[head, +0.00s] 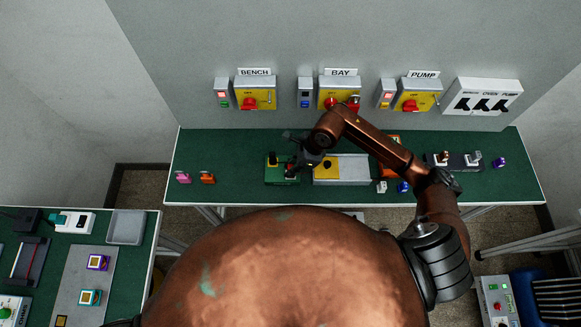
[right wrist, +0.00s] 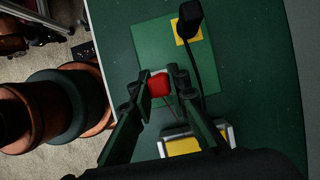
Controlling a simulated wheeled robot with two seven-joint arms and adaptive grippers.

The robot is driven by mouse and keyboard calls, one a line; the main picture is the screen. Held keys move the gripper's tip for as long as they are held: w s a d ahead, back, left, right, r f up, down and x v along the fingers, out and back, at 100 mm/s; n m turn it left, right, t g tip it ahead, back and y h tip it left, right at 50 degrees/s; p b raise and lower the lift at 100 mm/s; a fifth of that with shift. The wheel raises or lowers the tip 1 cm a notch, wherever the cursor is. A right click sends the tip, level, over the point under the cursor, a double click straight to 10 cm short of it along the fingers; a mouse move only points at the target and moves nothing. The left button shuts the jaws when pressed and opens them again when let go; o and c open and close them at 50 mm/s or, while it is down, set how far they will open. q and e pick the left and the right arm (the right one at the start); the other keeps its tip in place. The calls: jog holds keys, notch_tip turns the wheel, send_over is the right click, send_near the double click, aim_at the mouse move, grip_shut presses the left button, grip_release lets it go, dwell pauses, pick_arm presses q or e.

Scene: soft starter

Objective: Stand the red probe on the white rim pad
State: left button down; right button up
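The red probe (right wrist: 159,85) shows as a red block between the fingertips of my right gripper (right wrist: 160,82) in the right wrist view. The fingers close in on both its sides. A thin strip of white shows just past it, likely the white rim pad (right wrist: 157,72), mostly hidden by the probe. I cannot tell whether they touch. A black probe (right wrist: 189,22) stands on a yellow pad (right wrist: 195,37) of the same green plate (right wrist: 152,42). In the head view my right gripper (head: 300,166) is over the green plate (head: 281,180). My left gripper is not in view.
A grey tray (head: 352,172) with a yellow patch lies right of the plate. Pink (head: 183,177) and orange (head: 207,177) pieces stand left on the green bench (head: 235,160). Switch boxes (head: 255,97) line the wall. The bench between the orange piece and the plate is clear.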

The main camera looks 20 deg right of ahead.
jog(key=o, duration=0.5)
jog(key=shift+o, duration=0.2)
jog(key=v, duration=1.2)
